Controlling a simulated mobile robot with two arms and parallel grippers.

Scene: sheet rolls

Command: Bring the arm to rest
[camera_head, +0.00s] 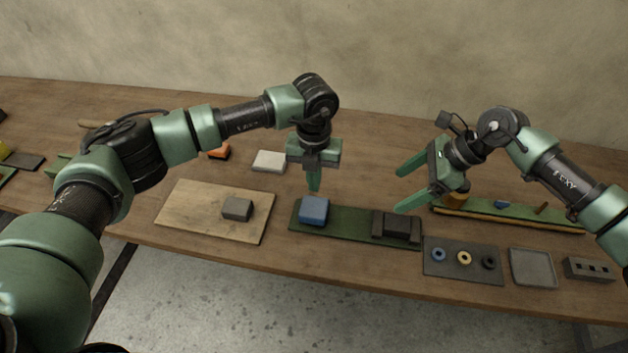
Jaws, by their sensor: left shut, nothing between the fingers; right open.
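My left gripper (313,181) points down above the back edge of a green board, just behind a blue block (314,210). Its fingers are shut with nothing between them. My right gripper (405,188) is open and empty, its two green fingers spread and pointing left. It hangs over the table between the green board and a long green tray on the right. The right arm's forearm comes in from the right edge and hides part of the table there.
The wooden table (375,140) holds a pale board (190,208) with a grey block (237,209), a green board (352,224) with a dark block (397,227), a grey plate with rings (463,273), an empty tray (533,268), a white block (269,161) and an orange block (219,151).

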